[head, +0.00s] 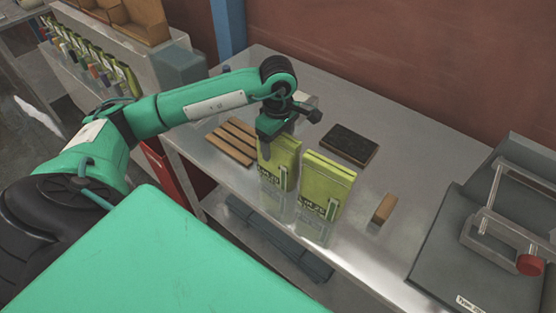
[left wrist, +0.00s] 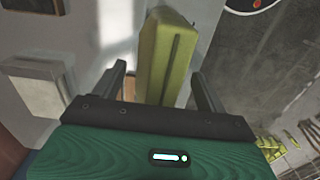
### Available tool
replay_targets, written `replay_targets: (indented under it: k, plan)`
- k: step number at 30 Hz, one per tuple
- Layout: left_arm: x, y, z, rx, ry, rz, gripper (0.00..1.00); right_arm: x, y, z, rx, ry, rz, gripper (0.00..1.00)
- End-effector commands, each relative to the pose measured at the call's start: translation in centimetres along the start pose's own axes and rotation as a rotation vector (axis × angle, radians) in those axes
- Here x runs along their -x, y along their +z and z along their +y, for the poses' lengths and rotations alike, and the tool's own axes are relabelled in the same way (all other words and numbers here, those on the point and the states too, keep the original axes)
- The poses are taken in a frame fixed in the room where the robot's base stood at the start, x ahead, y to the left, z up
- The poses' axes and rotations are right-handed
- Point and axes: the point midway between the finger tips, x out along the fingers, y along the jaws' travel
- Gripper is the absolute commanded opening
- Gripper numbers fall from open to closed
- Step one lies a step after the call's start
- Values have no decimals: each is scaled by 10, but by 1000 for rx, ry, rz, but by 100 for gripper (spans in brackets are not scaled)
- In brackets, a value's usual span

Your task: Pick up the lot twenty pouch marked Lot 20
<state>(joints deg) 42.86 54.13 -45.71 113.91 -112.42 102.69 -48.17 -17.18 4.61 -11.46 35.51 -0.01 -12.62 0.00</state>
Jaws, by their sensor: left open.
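Two yellow-green pouches stand upright side by side on the metal table. The right pouch (head: 326,184) has dark print on its lower front that looks like "Lot 20", though it is small. The left pouch (head: 285,161) also has a dark printed label, too small to read surely. My left gripper (head: 272,143) is open, pointing down at the top of the left pouch and hiding part of it. In the left wrist view, a yellow-green pouch (left wrist: 165,55) lies between the spread fingers of the gripper (left wrist: 158,85), with gaps at both sides. My right gripper is not in view.
A slatted wooden rack (head: 232,142) lies behind and left of the pouches. A dark flat block (head: 349,145) lies behind them, and a small brown block (head: 384,209) to the right. A grey machine (head: 500,235) with a red knob fills the right end.

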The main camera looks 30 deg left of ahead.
Motion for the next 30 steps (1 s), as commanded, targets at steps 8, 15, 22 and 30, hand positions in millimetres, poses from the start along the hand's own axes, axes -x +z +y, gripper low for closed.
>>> replay_targets:
  k: [8,15,22,30]
  plan:
    - [-2,0,0,0,0,1,75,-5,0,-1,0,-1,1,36]
    - [-4,0,0,0,1,1,75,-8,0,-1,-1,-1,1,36]
    - [-3,0,0,0,0,1,75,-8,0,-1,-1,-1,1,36]
    - [-3,0,0,0,0,0,33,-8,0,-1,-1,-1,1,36]
